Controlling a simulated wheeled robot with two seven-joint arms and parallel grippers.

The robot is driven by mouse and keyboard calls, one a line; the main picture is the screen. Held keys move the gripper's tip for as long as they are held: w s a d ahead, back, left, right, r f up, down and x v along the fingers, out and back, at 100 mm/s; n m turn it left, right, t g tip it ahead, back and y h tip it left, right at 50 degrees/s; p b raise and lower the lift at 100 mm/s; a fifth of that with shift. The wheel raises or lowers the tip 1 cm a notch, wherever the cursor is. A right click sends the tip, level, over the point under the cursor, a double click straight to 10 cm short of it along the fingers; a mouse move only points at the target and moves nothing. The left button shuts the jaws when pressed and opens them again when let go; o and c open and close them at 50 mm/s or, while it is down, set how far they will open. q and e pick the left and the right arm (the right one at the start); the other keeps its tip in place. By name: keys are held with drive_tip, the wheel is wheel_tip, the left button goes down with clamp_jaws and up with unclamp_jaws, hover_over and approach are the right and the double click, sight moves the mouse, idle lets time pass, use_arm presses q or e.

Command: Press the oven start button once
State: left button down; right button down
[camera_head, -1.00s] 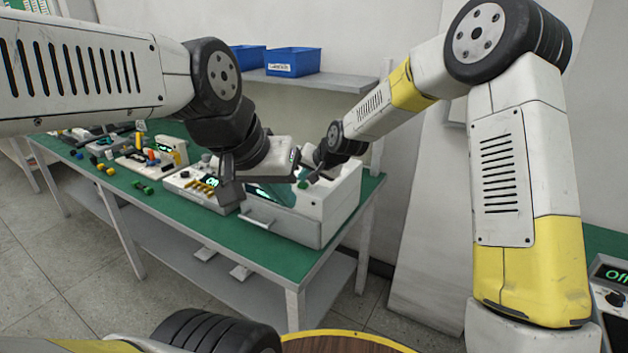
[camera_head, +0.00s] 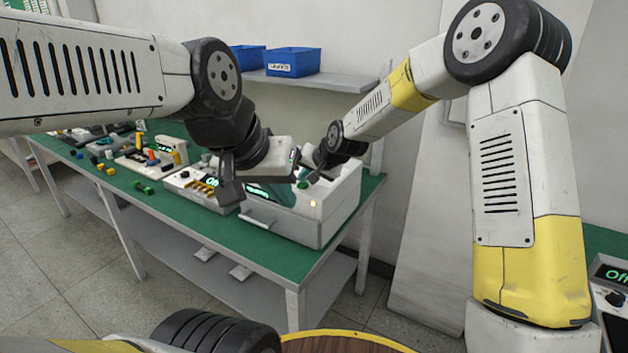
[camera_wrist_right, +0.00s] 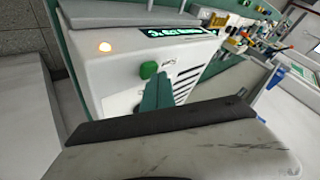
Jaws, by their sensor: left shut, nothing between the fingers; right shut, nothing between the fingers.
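The oven (camera_head: 335,205) is a white-grey box at the right end of the green table. It also shows in the right wrist view (camera_wrist_right: 120,75). Its green button (camera_head: 303,184) is on the top right part, also seen in the right wrist view (camera_wrist_right: 148,70). A lit display (camera_wrist_right: 172,32) has text I cannot read surely. My right gripper (camera_head: 312,176) is shut close by the button; contact cannot be told. My left gripper (camera_head: 229,192) is shut and empty at the oven's left.
A device with yellow parts (camera_head: 203,186) stands left of the oven, with other devices and small coloured parts farther left. Blue bins (camera_head: 293,62) sit on a wall shelf (camera_head: 340,83). A device reading "Off" (camera_head: 610,275) is at the far right.

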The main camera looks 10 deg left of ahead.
sight(305, 186)
drive_tip(key=shift+r, duration=0.55)
drive_tip(key=shift+r, duration=2.5)
